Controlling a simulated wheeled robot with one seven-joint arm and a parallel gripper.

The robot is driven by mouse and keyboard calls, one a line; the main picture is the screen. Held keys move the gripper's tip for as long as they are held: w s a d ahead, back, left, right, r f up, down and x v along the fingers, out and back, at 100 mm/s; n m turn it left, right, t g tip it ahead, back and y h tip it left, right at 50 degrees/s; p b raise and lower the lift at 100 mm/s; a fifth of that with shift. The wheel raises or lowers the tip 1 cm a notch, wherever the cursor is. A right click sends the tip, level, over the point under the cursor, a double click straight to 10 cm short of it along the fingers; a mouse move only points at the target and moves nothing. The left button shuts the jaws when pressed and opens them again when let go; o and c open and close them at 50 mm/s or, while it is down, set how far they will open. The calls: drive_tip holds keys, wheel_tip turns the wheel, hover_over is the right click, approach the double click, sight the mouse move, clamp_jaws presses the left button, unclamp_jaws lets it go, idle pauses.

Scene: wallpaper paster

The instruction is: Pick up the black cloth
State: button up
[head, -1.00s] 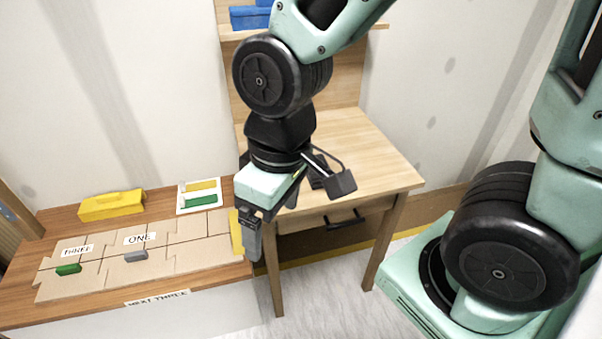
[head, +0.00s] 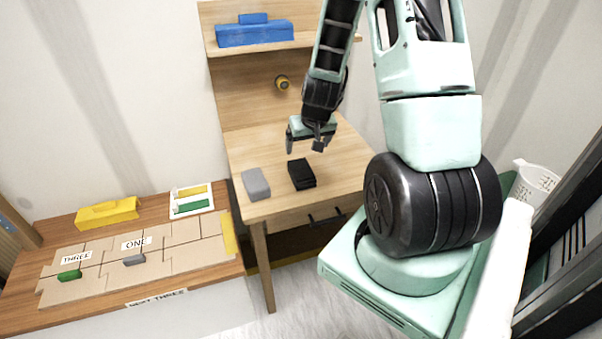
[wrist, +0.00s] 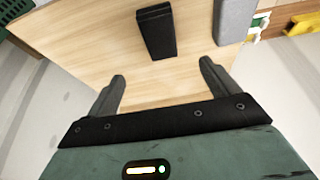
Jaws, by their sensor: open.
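The black cloth (head: 302,174) is a small folded dark block lying on the wooden desk, to the right of a grey block. In the wrist view the cloth (wrist: 157,31) lies beyond my fingertips, between their lines and a little left of the middle. My gripper (head: 306,147) is above the desk, behind the cloth in the head view. Its two fingers in the wrist view (wrist: 163,72) are spread apart with nothing between them. The gripper does not touch the cloth.
The grey block (head: 256,184) lies close to the cloth on the wooden desk (head: 262,150). A shelf above holds a blue box (head: 254,32). A lower table at left carries a yellow box (head: 106,212) and tan panels (head: 185,241). The desk around the cloth is mostly clear.

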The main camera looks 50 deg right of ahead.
drive_tip(key=p, duration=0.1)
approach(302, 169)
drive_tip(key=x, duration=0.5)
drive_tip(key=shift+w+f, duration=0.1)
drive_tip(key=shift+w, duration=0.05)
drive_tip(key=shift+p+x, duration=0.8)
drive_tip(key=shift+x, duration=1.55)
drive_tip(key=shift+f, duration=0.3)
drive_tip(key=shift+f, duration=0.2)
drive_tip(key=c, duration=1.1)
